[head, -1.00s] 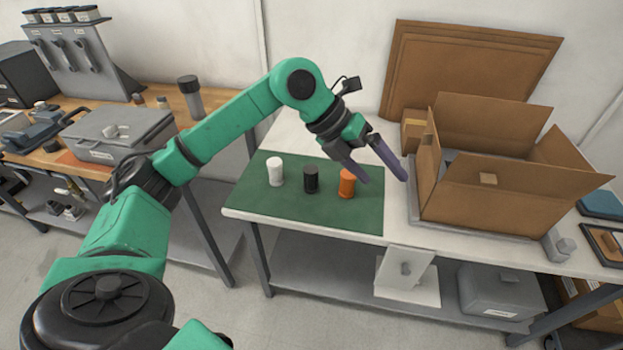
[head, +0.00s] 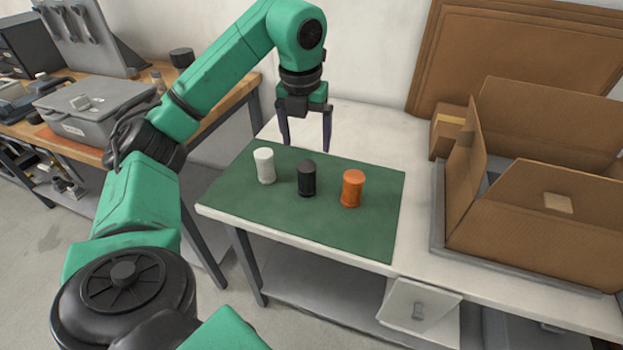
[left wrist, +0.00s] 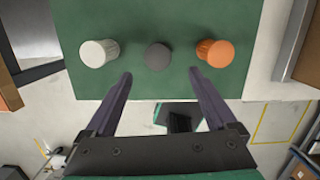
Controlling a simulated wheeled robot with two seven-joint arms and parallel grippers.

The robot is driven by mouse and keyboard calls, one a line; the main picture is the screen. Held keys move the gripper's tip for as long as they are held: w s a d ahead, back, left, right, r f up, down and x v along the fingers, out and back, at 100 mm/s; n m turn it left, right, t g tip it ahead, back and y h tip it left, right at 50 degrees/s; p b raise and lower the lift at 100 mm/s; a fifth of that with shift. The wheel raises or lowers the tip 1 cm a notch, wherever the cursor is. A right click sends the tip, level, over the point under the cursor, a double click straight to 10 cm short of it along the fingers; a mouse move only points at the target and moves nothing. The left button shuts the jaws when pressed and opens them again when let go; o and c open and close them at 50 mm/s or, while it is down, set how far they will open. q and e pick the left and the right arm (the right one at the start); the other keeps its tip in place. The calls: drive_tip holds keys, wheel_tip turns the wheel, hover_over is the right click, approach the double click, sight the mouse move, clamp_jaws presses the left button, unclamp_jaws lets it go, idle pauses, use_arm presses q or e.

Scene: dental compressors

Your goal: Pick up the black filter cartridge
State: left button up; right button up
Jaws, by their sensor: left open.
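The black filter cartridge (head: 307,178) stands upright on the green mat (head: 330,227), between a white cartridge (head: 265,166) and an orange cartridge (head: 352,188). My left gripper (head: 306,146) is open and empty, fingers pointing down, above the mat and behind the black cartridge. In the left wrist view the black cartridge (left wrist: 158,56) lies ahead of the gap between the two fingertips (left wrist: 161,76), not between them. The white (left wrist: 98,53) and orange (left wrist: 215,52) cartridges lie to either side. My right gripper is not seen.
An open cardboard box (head: 535,222) stands in a grey tray at the right of the white table (head: 390,150). A smaller box (head: 449,130) is behind it. A wooden bench with a grey case (head: 95,107) is at the left. The table behind the mat is clear.

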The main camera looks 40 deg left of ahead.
sight(307, 175)
use_arm(q)
drive_tip(key=f+b, duration=0.1)
drive_tip(key=f, duration=0.3)
drive_tip(key=shift+w+b, duration=0.2)
drive_tip(key=shift+b, duration=0.1)
drive_tip(key=f, duration=0.3)
drive_tip(key=w+a+f, duration=0.1)
drive_tip(key=f, duration=0.4)
drive_tip(key=shift+w+a+f, duration=0.15)
drive_tip(key=shift+f, duration=0.15)
clamp_jaws()
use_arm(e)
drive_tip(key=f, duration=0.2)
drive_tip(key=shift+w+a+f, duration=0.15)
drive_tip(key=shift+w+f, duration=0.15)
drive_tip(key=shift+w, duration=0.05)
use_arm(q)
drive_tip(key=shift+r, duration=0.1)
